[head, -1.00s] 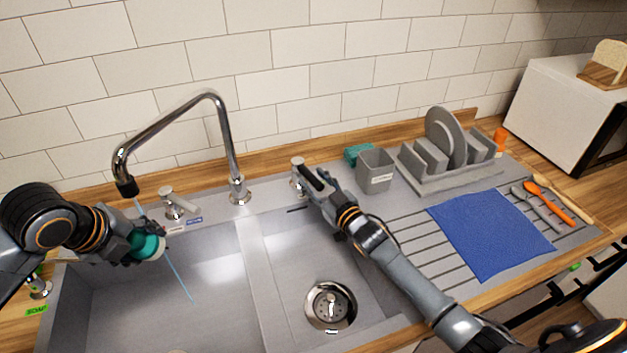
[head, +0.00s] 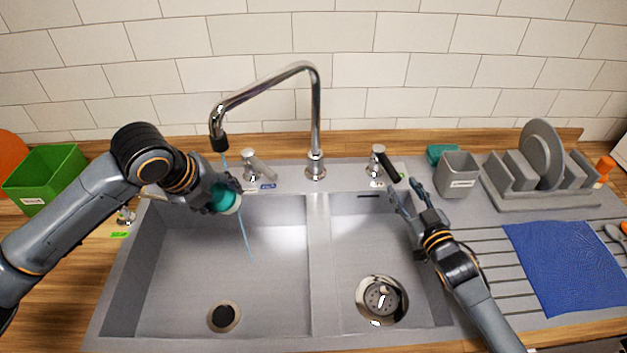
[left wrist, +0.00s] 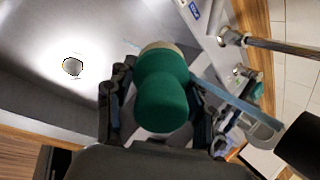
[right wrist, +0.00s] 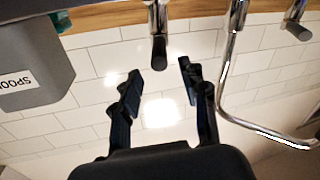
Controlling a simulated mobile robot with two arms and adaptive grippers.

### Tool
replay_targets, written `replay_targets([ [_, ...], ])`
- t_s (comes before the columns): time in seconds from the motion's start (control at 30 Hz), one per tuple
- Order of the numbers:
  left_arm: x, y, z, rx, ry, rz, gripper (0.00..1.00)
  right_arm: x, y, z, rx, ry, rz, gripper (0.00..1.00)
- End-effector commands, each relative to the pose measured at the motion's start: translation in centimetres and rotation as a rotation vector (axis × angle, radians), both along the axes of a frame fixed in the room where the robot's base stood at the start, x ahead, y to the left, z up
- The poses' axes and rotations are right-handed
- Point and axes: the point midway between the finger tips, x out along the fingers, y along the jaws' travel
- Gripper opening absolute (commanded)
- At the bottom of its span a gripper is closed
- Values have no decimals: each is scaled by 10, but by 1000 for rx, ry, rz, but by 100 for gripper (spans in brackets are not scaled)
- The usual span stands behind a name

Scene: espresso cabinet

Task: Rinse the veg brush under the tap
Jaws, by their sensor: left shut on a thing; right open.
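The veg brush (head: 222,199) has a teal-green handle and is held over the left basin. It fills the middle of the left wrist view (left wrist: 162,95), with a pale rim at its far end. My left gripper (head: 228,190) is shut on it. The chrome tap (head: 315,110) arches over, with its dark spout (head: 219,143) above the brush. A thin blue stream (head: 245,235) runs down past the brush. My right gripper (head: 405,190) is open and empty near the right tap lever (head: 388,163). The lever's dark end shows between its fingertips in the right wrist view (right wrist: 158,52).
The left basin (head: 270,280) and right basin (head: 345,245) are empty. A grey caddy (head: 457,180), a teal sponge (head: 440,153), a dish rack (head: 545,200) and a blue cloth (head: 565,260) lie right. A green bin (head: 45,180) stands left.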

Motion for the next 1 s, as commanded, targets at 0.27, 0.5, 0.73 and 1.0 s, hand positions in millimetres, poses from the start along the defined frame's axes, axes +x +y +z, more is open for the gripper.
replay_targets([
  [0.27, 0, 0, 0, 0, 0, 0, 28, 0, 0, 0, 0, 0, 0, 44],
  [0.5, 0, 0, 0, -1, -1, 0, 28, 0, 0, 0, 0, 0, 0, 32],
  [0.73, 0, 0, 0, -1, -1, 0, 28, 0, 0, 0, 1, 0, 0, 0],
  [1.0, 0, 0, 0, -1, -1, 0, 28, -1, -10, 1, 152, 30, 30, 0],
])
